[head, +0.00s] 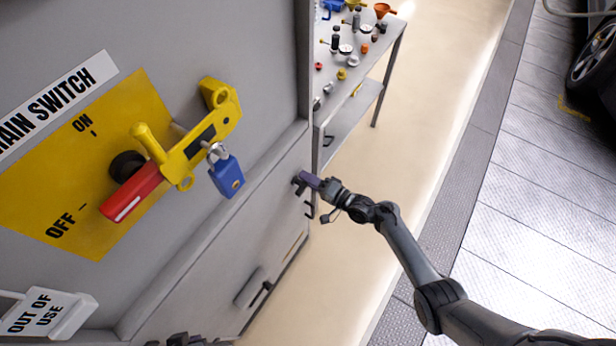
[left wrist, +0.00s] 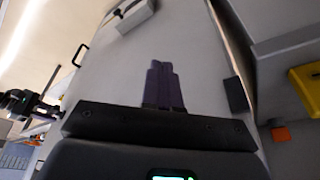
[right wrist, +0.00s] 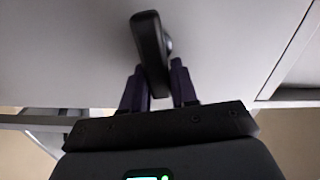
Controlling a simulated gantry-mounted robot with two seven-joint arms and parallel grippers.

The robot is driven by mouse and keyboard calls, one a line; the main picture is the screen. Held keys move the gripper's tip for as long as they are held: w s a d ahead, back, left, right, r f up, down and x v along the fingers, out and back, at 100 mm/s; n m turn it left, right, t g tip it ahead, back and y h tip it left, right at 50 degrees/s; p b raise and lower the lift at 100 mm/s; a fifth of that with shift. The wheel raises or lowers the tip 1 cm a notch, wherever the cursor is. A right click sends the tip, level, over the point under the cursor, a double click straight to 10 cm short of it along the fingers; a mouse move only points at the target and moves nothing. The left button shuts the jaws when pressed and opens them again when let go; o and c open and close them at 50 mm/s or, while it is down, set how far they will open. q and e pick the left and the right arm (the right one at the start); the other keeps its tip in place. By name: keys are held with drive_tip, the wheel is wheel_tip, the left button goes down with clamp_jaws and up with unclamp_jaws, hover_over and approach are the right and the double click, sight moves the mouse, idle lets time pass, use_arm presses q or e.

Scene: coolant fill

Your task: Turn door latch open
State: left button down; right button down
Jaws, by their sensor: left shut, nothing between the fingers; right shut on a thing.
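My right gripper (head: 304,183) is at the right edge of the grey cabinet door (head: 215,275) in the head view. In the right wrist view its purple fingers (right wrist: 158,88) are on both sides of a black latch lever (right wrist: 150,45), shut on it. The lever stands out from a pale grey panel. The head view does not show the lever clearly behind the fingers. My left gripper (left wrist: 163,85) is shut and empty in the left wrist view, in front of a plain grey panel. Its fingers lie side by side.
A yellow switch panel with a red handle (head: 132,193) and blue padlock (head: 227,176) is above the door. A small grey box (head: 246,290) with a black part sits on the door. A cluttered bench (head: 385,50) stands behind. The floor (head: 340,285) beside the cabinet is clear.

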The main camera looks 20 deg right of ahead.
drive_tip(key=shift+f+m, duration=0.15)
drive_tip(key=shift+m, duration=0.65)
drive_tip(key=shift+f+m, duration=0.1)
drive_tip(key=shift+m, duration=0.2)
drive_tip(key=c, duration=1)
unclamp_jaws()
drive_tip(key=shift+o, duration=0.2)
